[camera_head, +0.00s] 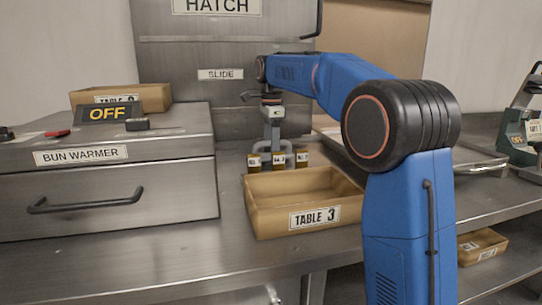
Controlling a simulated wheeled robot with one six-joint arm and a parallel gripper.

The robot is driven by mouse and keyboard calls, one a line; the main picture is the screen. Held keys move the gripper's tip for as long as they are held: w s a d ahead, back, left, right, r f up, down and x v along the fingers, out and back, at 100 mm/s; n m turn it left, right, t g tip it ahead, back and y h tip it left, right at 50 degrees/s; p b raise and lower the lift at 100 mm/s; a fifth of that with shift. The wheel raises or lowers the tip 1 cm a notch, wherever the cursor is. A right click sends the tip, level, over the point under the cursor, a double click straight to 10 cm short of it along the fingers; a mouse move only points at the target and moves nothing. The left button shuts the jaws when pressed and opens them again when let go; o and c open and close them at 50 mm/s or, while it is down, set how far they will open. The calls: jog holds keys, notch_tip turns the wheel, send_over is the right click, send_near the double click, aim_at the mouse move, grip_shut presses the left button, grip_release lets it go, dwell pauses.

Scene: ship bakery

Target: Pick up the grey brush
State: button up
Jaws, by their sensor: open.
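I cannot make out a grey brush for certain. A small dark grey item (137,124) lies on top of the bun warmer, beside the OFF sign; it is too small to identify. My gripper (273,150) points down just behind the box marked TABLE 3, over the steel counter. Its jaws are open, close to several small yellow-and-dark labelled pieces (301,160). I see nothing held between the jaws. The box rim and my arm hide part of the counter there.
The TABLE 3 box (264,220) stands at the counter's front. The hatch (175,65) rises behind. A green device (522,145) stands right.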

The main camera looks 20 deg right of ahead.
jog(key=shift+f, duration=1.1)
jog(key=c, duration=1.1)
jog(key=shift+r, duration=0.1)
notch_tip(320, 180, up, 10)
jog(key=shift+f, duration=0.1)
